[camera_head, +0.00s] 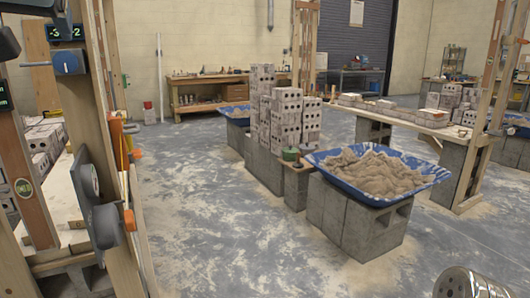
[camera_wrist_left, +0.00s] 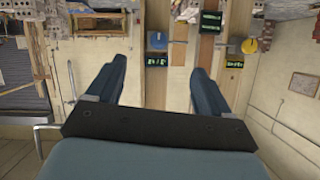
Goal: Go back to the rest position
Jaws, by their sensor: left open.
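My left gripper (camera_wrist_left: 158,68) shows in the left wrist view with its two dark blue fingers well apart and nothing between them. That view is upside down and shows wall, wooden posts and small displays beyond the fingers. I cannot make out either gripper in the head view. A blue tub (camera_head: 330,181) heaped with sandy mortar (camera_head: 375,172) rests on grey blocks at the centre right of the head view. A second blue tub (camera_head: 237,111) stands farther back, partly hidden by stacked bricks.
Wooden posts (camera_head: 90,110) and a brick-laden platform stand close on the left. Tall brick stacks (camera_head: 290,115) rise behind the near tub. A plank (camera_head: 400,115) with bricks lies at the right. The dusty floor (camera_head: 200,210) in the middle is clear.

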